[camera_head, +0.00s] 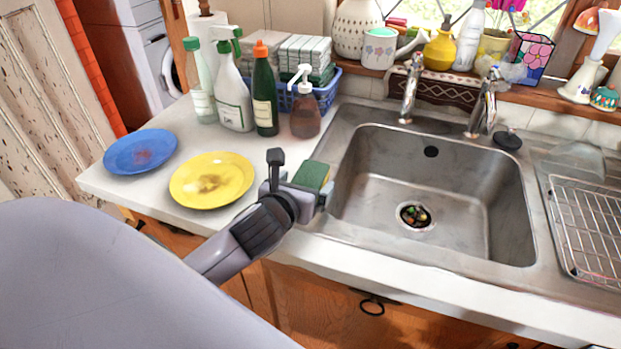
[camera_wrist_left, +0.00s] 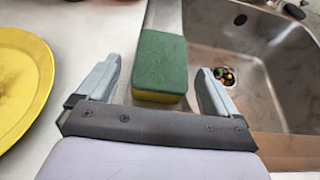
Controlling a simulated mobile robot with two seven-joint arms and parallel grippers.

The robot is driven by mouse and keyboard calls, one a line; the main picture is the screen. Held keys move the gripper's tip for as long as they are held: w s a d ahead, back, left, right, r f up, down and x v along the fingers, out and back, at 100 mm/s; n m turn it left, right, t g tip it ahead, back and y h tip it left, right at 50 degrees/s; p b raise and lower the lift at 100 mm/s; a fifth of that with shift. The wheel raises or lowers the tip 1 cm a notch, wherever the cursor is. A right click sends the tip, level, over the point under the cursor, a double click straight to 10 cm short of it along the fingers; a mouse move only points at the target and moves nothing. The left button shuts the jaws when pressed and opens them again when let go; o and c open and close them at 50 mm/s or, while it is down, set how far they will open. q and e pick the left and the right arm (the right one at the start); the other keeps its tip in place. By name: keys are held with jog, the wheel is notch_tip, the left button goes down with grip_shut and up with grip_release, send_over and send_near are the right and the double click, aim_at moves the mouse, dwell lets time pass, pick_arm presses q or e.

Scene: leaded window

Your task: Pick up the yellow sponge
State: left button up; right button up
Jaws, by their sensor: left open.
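The yellow sponge (camera_head: 311,176) has a green top layer and lies on the counter by the left rim of the sink. In the left wrist view the sponge (camera_wrist_left: 160,64) sits between the two fingers, green side up, with its yellow side showing at the near edge. My left gripper (camera_head: 299,183) is open around the sponge, one finger on each side; gaps show on both sides. In the left wrist view the left gripper (camera_wrist_left: 155,92) shows both fingers apart. My right gripper is not in view.
A yellow dirty plate (camera_head: 211,181) and a blue dirty plate (camera_head: 140,151) lie left of the gripper. Several bottles, including a green one (camera_head: 264,95), stand behind. The sink (camera_head: 400,200) is right, with a wire rack (camera_head: 590,225) beyond it.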

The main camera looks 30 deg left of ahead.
pick_arm(q)
jog(key=shift+x, duration=1.05)
jog(key=c, duration=1)
jog(key=shift+c, duration=0.2)
